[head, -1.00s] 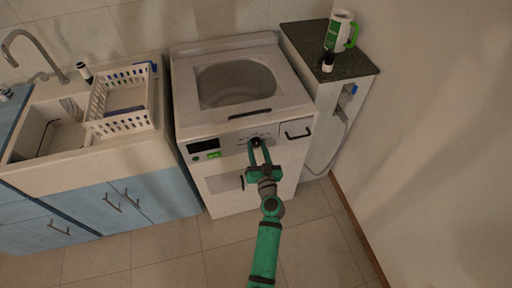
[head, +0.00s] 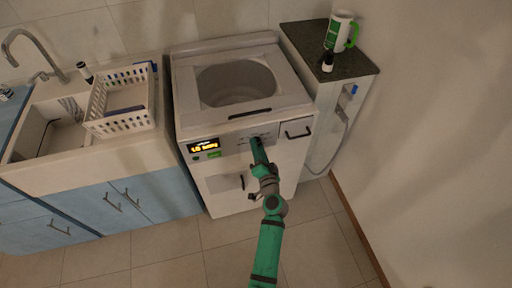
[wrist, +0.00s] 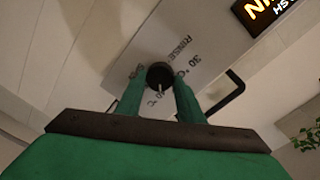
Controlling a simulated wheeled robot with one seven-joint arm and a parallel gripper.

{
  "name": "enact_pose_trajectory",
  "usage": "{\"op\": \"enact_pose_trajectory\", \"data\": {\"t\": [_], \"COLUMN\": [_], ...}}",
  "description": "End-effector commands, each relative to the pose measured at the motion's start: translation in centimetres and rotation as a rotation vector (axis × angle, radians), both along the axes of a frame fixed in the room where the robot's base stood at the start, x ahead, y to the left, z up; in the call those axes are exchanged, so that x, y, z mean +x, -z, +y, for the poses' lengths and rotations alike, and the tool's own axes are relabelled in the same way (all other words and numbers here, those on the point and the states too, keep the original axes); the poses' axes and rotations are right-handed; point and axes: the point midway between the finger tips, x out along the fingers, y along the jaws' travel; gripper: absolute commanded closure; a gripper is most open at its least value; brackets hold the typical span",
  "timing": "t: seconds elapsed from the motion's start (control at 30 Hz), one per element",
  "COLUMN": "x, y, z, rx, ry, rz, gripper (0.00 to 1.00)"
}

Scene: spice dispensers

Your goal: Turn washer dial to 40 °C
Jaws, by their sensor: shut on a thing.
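The white washer (head: 215,118) stands in the middle of the head view. Its small black dial (wrist: 160,75) is on the front panel. My gripper (head: 259,143) reaches to the panel. In the wrist view, my gripper (wrist: 159,84) has a green finger on each side of the dial and is shut on it. A pale mark on the dial points down in the picture, towards a partly hidden label ending in "°C". "RINSE" and "30 °C" are printed beside the dial.
The washer's display (head: 204,146) is lit with orange text. A black handle (head: 298,134) is right of the dial. A sink and white dish rack (head: 97,103) are left.

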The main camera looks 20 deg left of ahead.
Motion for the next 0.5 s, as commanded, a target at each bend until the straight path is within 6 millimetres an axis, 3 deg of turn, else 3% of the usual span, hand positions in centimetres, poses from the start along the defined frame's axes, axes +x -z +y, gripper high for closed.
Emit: {"op": "enact_pose_trajectory", "data": {"t": [0.5], "x": [-0.02], "y": [0.09], "z": [-0.11], "rx": [0.081], "ry": [0.002], "rz": [0.056], "gripper": [0.88]}}
